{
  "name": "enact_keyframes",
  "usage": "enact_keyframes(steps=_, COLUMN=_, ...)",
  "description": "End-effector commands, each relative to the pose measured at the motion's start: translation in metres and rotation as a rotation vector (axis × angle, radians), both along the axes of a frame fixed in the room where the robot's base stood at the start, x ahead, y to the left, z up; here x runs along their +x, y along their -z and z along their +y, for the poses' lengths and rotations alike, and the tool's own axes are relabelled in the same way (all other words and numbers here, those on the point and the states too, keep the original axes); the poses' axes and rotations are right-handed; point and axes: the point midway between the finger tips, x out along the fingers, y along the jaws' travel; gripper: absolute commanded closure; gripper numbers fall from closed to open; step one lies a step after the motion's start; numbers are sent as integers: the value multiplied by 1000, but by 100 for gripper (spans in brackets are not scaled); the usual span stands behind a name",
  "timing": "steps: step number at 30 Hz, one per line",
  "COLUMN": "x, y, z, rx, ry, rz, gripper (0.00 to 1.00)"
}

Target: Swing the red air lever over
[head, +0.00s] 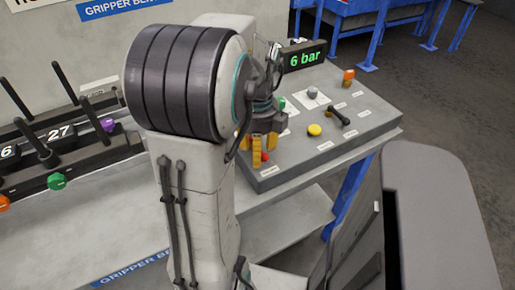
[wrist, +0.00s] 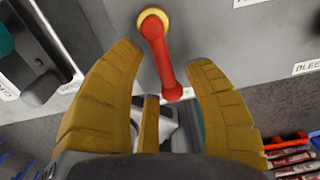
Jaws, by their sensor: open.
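The red air lever (wrist: 163,55) shows in the wrist view. It turns on a round yellow pivot (wrist: 153,20) and its arm runs down and slightly right to a rounded red end. My gripper (wrist: 164,62) is open, with one yellow finger on each side of the lever and visible gaps between lever and fingers. In the head view my gripper (head: 264,147) is at the left front of the grey control panel (head: 370,125). A small red part of the lever (head: 265,156) shows by the fingers there; the rest is hidden.
The panel also carries a yellow button (head: 314,130), a black-handled lever (head: 339,117), an orange knob (head: 348,75) and a green-lit "6 bar" display (head: 304,58). A bench (head: 110,205) with black levers and coloured knobs stands at left. A label (wrist: 306,68) sits right of the lever.

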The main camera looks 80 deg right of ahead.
Motion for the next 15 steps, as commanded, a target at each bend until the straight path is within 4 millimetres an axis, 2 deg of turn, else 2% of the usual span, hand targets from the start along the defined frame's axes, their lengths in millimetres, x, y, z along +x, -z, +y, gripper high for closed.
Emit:
enact_keyframes(steps=9, x=0, y=-5, z=-1, rx=-6, ry=2, rz=0, gripper=53)
enact_keyframes(steps=15, x=0, y=-29, z=-2, rx=-11, ry=2, rz=0, gripper=53)
